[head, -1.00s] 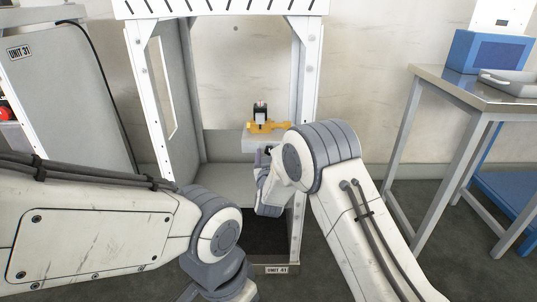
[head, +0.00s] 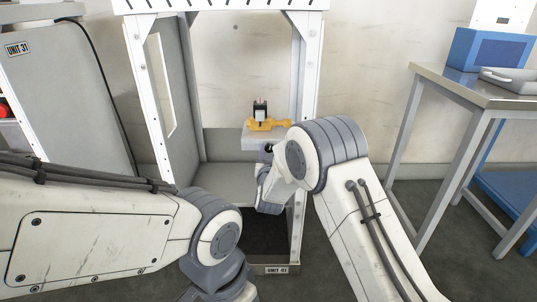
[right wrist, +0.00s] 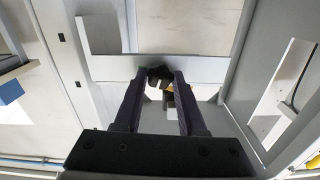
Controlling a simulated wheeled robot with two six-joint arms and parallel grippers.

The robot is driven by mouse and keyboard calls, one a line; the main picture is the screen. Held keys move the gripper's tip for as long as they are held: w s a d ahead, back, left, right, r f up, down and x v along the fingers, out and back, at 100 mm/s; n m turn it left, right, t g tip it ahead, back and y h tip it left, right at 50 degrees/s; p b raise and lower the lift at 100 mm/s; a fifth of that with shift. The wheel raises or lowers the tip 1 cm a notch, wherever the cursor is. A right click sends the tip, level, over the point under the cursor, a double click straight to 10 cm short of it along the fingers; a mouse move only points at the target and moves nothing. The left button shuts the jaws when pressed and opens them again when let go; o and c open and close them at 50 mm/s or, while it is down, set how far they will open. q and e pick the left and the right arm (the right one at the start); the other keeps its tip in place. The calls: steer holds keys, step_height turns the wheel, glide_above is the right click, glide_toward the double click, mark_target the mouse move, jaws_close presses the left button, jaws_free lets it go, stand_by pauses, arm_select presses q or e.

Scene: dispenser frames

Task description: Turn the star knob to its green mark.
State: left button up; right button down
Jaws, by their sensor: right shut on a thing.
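The star knob (right wrist: 158,73) is a small black shape between my right fingertips in the right wrist view. In the head view the dark knob (head: 268,148) shows just below the grey box in the dispenser frame. My right gripper (right wrist: 163,76) is shut on it; in the head view it is mostly hidden behind my right wrist.
A yellow fitting (head: 268,125) with a black-and-white part sits on the grey box (head: 258,141) above the knob. White posts (head: 301,90) of the frame stand on both sides. A metal table (head: 470,84) with a blue box (head: 485,50) stands at the right.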

steer(key=m+b, duration=0.1)
steer(key=m, duration=0.1)
steer(key=m+b, duration=0.1)
steer(key=shift+f+m, duration=0.2)
steer(key=shift+m, duration=0.2)
steer(key=m+b, duration=0.3)
steer(key=shift+m, duration=0.3)
steer(key=m+b, duration=0.4)
steer(key=shift+d+f, duration=0.1)
steer(key=shift+f, duration=0.05)
steer(key=shift+m+b, duration=1.4)
steer(key=shift+m, duration=0.3)
steer(key=c, duration=0.5)
jaws_free()
steer(key=shift+r, duration=0.2)
steer(key=shift+s, duration=0.1)
